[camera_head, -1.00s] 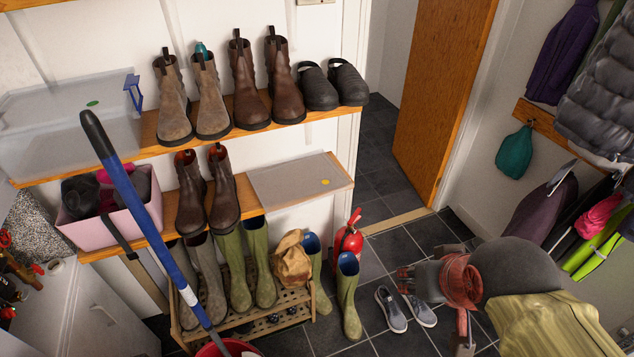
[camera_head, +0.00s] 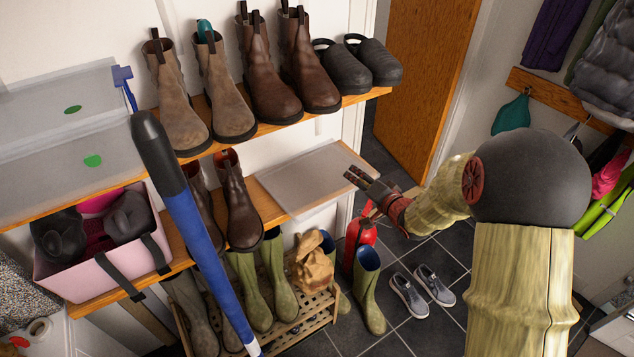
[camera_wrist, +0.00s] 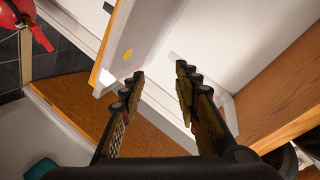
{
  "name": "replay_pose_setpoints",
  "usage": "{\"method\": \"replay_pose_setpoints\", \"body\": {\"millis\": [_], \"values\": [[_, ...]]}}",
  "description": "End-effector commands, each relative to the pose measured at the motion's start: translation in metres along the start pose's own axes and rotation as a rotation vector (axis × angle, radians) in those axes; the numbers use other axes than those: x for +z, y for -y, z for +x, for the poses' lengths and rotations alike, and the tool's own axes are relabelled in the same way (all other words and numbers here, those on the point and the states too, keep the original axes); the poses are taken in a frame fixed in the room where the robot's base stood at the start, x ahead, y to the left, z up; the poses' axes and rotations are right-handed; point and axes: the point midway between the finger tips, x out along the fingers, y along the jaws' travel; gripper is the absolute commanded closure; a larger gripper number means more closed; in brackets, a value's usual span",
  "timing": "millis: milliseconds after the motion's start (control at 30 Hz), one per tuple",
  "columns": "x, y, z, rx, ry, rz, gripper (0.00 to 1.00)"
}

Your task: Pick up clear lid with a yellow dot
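The clear lid (camera_head: 300,180) lies flat and looks whitish-grey at the right end of the middle wooden shelf (camera_head: 275,207). Its yellow dot is out of sight in the head view. The wrist view shows the yellow dot on the lid (camera_wrist: 138,32), ahead and to the left of the fingertips. My gripper (camera_head: 352,180) is at the lid's right edge in the head view. In the wrist view my gripper (camera_wrist: 160,80) has its two fingers apart with nothing held between them. I cannot tell whether a finger touches the lid.
Brown boots (camera_head: 240,200) stand left of the lid. The upper shelf (camera_head: 260,128) with boots and black clogs (camera_head: 372,62) overhangs behind it. A red fire extinguisher (camera_head: 360,233) and green wellies (camera_head: 368,290) are below. A blue pole (camera_head: 190,215) rises in front, left.

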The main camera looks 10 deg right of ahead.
Motion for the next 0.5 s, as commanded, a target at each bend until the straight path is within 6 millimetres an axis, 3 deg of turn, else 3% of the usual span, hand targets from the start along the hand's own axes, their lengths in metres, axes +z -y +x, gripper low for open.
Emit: {"method": "replay_pose_setpoints", "body": {"millis": [33, 200, 300, 500], "values": [[0.019, -0.019, 0.010, -0.046, 0.022, 0.071, 0.68], [0.066, -0.045, 0.019, -0.224, 0.094, 0.310, 0.68], [0.086, -0.054, 0.016, -0.304, 0.135, 0.429, 0.68], [0.106, -0.061, 0.009, -0.395, 0.183, 0.562, 0.68]]}}
